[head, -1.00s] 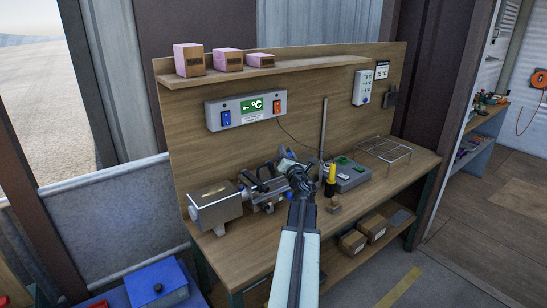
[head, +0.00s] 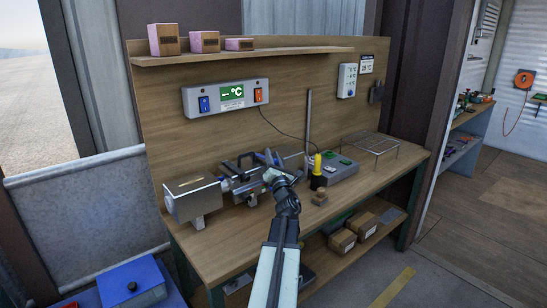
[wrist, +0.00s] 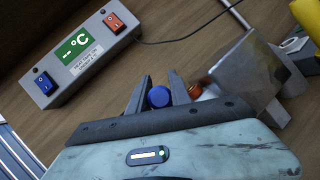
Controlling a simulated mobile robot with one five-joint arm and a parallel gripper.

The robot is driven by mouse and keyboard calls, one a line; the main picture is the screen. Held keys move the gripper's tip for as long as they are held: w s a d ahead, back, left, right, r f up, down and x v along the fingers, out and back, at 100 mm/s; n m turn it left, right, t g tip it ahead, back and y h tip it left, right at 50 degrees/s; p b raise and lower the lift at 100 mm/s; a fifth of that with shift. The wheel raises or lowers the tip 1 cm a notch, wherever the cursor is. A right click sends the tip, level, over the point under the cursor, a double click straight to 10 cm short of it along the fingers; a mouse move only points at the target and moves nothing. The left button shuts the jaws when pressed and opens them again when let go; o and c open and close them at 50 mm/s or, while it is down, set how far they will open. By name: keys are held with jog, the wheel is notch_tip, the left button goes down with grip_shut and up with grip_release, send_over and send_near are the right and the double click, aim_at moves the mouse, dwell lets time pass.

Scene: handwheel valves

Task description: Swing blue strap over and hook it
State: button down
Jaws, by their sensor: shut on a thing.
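My gripper (head: 268,175) is over the workbench at the right end of a metal apparatus (head: 195,197). In the wrist view my gripper (wrist: 160,90) has its two dark fingers around a small blue round-ended piece (wrist: 158,97) and is shut on it. This looks like part of the blue strap, but most of its length is hidden. In the head view, blue parts (head: 268,157) show just behind my gripper. The hook cannot be made out. A grey metal block (wrist: 243,72) is right of the fingers in the wrist view, with a small orange part beside it.
A °C display box (head: 225,97) is on the back panel. A yellow-and-black handle (head: 318,170) stands right of my gripper, near a grey box (head: 340,168). A wire rack (head: 372,144) is farther right. A small brown block (head: 320,197) sits near the front.

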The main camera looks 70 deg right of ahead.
jog(key=shift+s, duration=0.2)
jog(key=c, duration=1.2)
grip_release()
jog(key=shift+s+r, duration=0.1)
jog(key=b+v, duration=0.2)
jog(key=v, duration=0.5)
jog(key=shift+s+a+f+b, duration=0.1)
jog(key=shift+a+f+b, duration=0.15)
jog(key=shift+a+b, duration=0.1)
